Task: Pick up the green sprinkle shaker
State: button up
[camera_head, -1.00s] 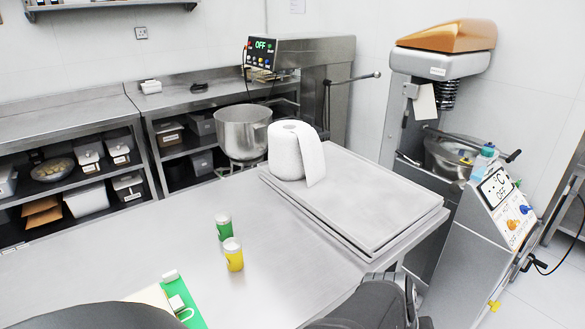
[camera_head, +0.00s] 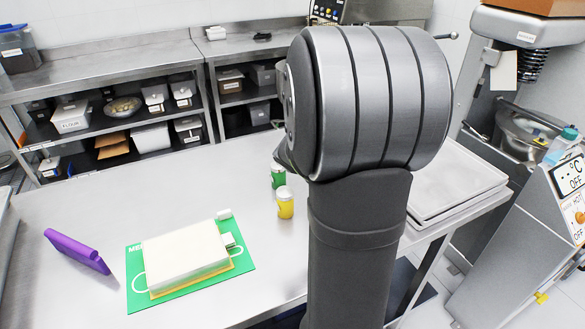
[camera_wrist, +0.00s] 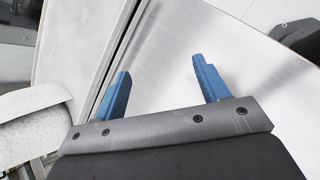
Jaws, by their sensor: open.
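The green sprinkle shaker (camera_head: 278,176) stands upright on the steel table, just behind the yellow shaker (camera_head: 285,203), in the head view. Both have pale lids. My arm rises just to their right and hides my gripper in that view. In the wrist view, my gripper (camera_wrist: 162,82) has its two blue fingers wide apart with nothing between them, over bare steel. Neither shaker shows in the wrist view.
A green mat (camera_head: 190,306) with a white block (camera_head: 185,258) lies left of the shakers. Stacked trays (camera_head: 455,180) are at right. The paper roll (camera_wrist: 25,125) shows at left in the wrist view.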

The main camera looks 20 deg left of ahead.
aim_at(273, 178)
jog(key=a+n+t, duration=0.1)
jog(key=a+n, duration=0.1)
jog(key=a, duration=0.4)
jog(key=a+n+t, duration=0.1)
jog(key=a+n, duration=0.1)
jog(key=a, duration=0.4)
jog(key=w+a+n+t, duration=0.1)
jog(key=a+n, duration=0.1)
jog(key=a, duration=0.4)
jog(key=shift+a+r+t, duration=0.1)
jog(key=shift+a+t, duration=0.05)
jog(key=shift+t, duration=0.25)
jog(key=s+a+f+n+t+y, duration=0.1)
jog(key=s+a+n+t, duration=0.15)
jog(key=a, duration=0.45)
jog(key=s+a+f+n+t, duration=0.1)
jog(key=a+n, duration=0.3)
jog(key=a, duration=0.3)
jog(key=x, duration=1.2)
jog(key=shift+w+d+f, duration=0.15)
jog(key=shift+d+f, duration=0.05)
jog(key=shift+x, duration=2.65)
jog(key=shift+a+f, duration=0.1)
jog(key=shift+f, duration=0.1)
jog(key=c, duration=1.1)
jog(key=shift+r, duration=0.1)
